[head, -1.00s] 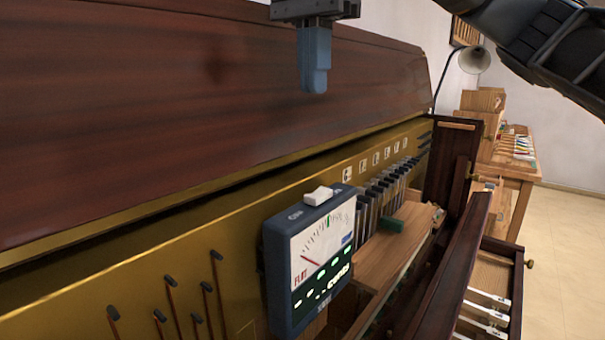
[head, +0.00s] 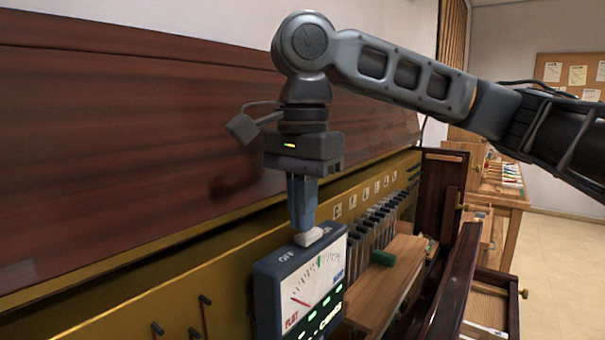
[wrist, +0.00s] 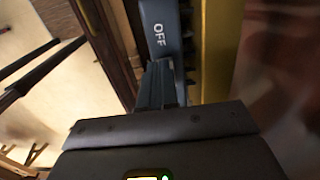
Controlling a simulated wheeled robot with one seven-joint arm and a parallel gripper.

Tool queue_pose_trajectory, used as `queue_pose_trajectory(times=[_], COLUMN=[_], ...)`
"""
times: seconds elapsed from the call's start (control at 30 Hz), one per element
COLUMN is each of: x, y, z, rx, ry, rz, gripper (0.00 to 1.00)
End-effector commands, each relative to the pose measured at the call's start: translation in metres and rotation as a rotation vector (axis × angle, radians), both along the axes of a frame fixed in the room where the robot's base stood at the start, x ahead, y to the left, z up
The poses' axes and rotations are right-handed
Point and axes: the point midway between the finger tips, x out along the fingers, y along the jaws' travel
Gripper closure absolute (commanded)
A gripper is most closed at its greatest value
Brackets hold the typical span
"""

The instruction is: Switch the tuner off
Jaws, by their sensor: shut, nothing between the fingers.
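The tuner (head: 302,285) is a dark blue box with a white dial face and lit green marks, standing at the piano's gold plate in the head view. Its top carries the words OFF at left and ON at right, with a pale rocker switch (head: 312,237) between them. My gripper (head: 303,226) is shut and empty, pointing down with its tips at the switch, touching or just above it. In the wrist view my shut fingers (wrist: 160,75) reach the tuner's top (wrist: 160,28) beside the word OFF. The switch is hidden there.
The dark wooden piano lid (head: 130,120) rises behind the tuner. A wooden rail (head: 455,280) runs in front.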

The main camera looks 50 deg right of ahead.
Motion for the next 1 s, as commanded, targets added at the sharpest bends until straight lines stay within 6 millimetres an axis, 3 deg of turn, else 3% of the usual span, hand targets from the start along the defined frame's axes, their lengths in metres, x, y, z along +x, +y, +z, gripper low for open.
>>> queue_pose_trajectory(times=[0.23, 1.0], x=[0.000, 0.000], y=[0.000, -0.002], z=[-0.013, -0.014], rx=[-0.001, 0.000], ry=[0.000, 0.001], rz=[0.001, 0.000], gripper=[1.00, 1.00])
